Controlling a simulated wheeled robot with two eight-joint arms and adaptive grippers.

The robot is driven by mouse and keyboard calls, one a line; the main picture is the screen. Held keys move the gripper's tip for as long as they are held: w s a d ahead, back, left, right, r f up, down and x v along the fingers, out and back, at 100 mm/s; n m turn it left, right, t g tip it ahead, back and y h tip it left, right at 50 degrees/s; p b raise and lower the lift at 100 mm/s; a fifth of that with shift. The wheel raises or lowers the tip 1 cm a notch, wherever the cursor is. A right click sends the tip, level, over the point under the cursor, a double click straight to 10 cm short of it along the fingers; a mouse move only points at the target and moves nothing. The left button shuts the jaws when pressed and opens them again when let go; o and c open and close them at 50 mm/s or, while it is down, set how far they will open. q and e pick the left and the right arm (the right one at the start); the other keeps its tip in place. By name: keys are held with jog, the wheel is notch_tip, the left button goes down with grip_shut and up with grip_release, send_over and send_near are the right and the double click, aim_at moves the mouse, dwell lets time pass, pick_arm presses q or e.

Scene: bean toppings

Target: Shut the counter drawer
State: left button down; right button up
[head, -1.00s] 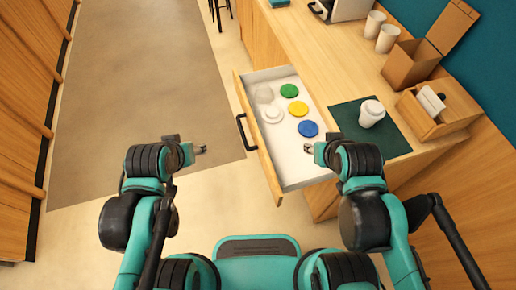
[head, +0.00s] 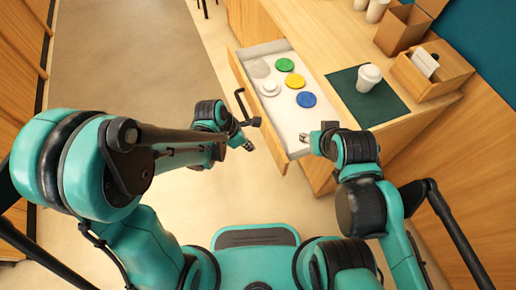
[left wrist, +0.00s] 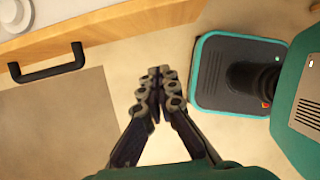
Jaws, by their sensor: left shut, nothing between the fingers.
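The counter drawer (head: 256,110) is pulled open, out from the wooden counter. Its black handle (head: 241,105) is on the front panel and also shows in the left wrist view (left wrist: 48,70). In the drawer are green, yellow and blue round lids and paler ones. My left gripper (head: 249,146) is shut and empty, in front of the drawer front and nearer me than the handle. In the left wrist view the fingertips (left wrist: 158,75) meet, apart from handle and panel. My right gripper (head: 306,138) is by the drawer's near right corner; its jaw state is unclear.
A white cup (head: 368,78) stands on a dark green mat (head: 388,105) on the counter. A wooden napkin box (head: 446,85) and a cardboard box (head: 400,32) are behind. Open floor (head: 120,70) lies left of the drawer.

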pick_arm(q)
jog(key=w+d+f+b, duration=0.2)
jog(key=d+f+b, duration=0.3)
jog(key=d+f, duration=0.2)
jog(key=shift+w+f, duration=0.2)
jog(key=shift+f, duration=0.5)
